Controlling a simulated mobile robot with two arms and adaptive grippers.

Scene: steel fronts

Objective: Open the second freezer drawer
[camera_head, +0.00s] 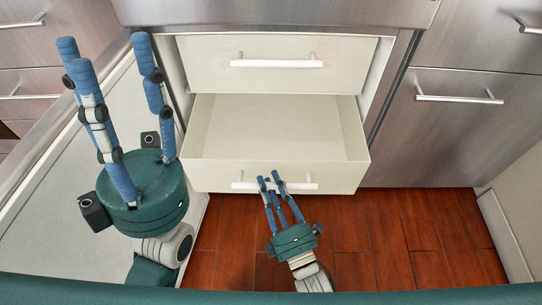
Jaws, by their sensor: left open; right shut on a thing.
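The lower, second freezer drawer (345,178) is cream white and stands pulled out, with its empty inside showing. Its white bar handle (303,186) runs across the front. My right gripper (271,181) reaches up from below and is shut on this handle near its middle. The upper drawer (208,64) is closed within the freezer, with a white bar handle (276,63) clear of both grippers. My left gripper (106,52) is open and empty, held up at the left, apart from the drawers.
The freezer door (60,205) stands open at the left, its pale inner side beneath my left arm. Steel fronts with bar handles (459,98) stand at the right. The red-brown wooden floor (405,240) is clear at the lower right.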

